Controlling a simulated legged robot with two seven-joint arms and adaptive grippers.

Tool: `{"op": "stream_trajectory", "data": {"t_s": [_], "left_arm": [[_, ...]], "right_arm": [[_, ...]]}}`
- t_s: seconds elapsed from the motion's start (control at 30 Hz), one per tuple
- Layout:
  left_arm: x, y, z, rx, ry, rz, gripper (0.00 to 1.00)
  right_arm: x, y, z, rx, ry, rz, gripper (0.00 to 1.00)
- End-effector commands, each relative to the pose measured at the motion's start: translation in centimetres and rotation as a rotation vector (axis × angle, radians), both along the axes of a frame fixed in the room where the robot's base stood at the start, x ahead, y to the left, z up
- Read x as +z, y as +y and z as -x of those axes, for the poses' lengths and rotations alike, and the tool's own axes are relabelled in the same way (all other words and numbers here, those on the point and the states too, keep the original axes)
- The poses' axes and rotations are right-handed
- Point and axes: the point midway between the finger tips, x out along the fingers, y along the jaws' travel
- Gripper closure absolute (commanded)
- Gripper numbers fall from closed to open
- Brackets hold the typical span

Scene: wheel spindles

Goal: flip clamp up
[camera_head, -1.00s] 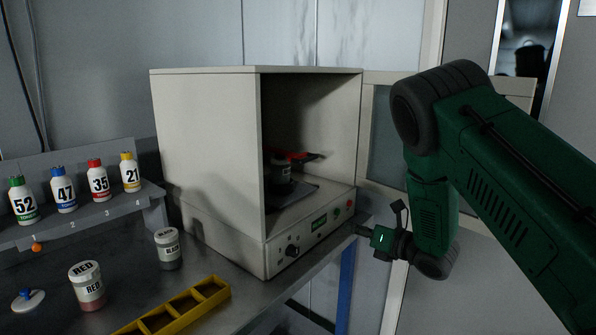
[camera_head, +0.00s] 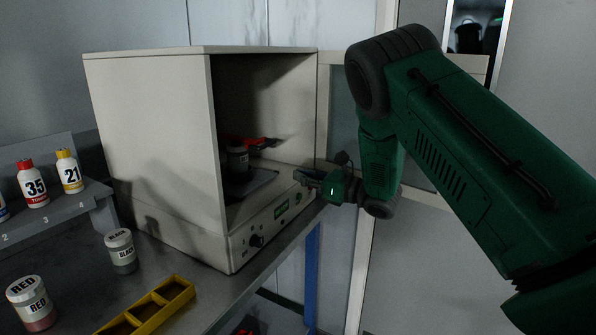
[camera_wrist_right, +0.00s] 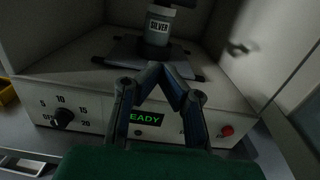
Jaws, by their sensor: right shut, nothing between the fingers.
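The red-handled clamp (camera_head: 262,142) is inside the open white machine (camera_head: 150,150). It sits at the top of a jar (camera_head: 238,160) standing on the machine's dark plate. The jar's label reads SILVER in the right wrist view (camera_wrist_right: 159,26); the clamp's red handle does not show there. My right gripper (camera_head: 300,174) is at the machine's front right edge, in front of the opening and apart from the clamp. Its fingers (camera_wrist_right: 167,72) are shut and empty, over the front panel in the wrist view. My left gripper is not in view.
The front panel carries a dark knob (camera_head: 256,241), a lit green READY display (camera_wrist_right: 145,119) and a red button (camera_wrist_right: 227,130). The machine's side walls and top bound the opening. A black-labelled jar (camera_head: 121,250), a RED jar (camera_head: 31,303) and a yellow tray (camera_head: 150,308) stand left.

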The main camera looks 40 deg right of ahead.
Motion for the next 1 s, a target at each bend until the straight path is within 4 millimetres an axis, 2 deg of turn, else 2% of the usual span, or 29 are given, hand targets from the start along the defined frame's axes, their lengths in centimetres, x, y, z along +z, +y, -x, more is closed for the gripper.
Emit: {"op": "stream_trajectory", "data": {"t_s": [0.33, 0.43, 0.6, 1.0], "left_arm": [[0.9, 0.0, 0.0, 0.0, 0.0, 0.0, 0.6], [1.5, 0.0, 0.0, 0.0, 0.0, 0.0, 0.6], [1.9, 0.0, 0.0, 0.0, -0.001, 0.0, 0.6], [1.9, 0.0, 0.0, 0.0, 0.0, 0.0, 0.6]], "right_arm": [[0.5, 2.9, -6.9, 0.001, -0.001, -0.002, 1.0], [2.5, 2.9, -7.1, -0.001, -0.004, -0.002, 1.0], [4.0, 3.1, -7.3, 0.0, -0.001, 0.0, 1.0], [4.3, 3.0, -7.4, 0.0, 0.001, -0.001, 1.0]]}}
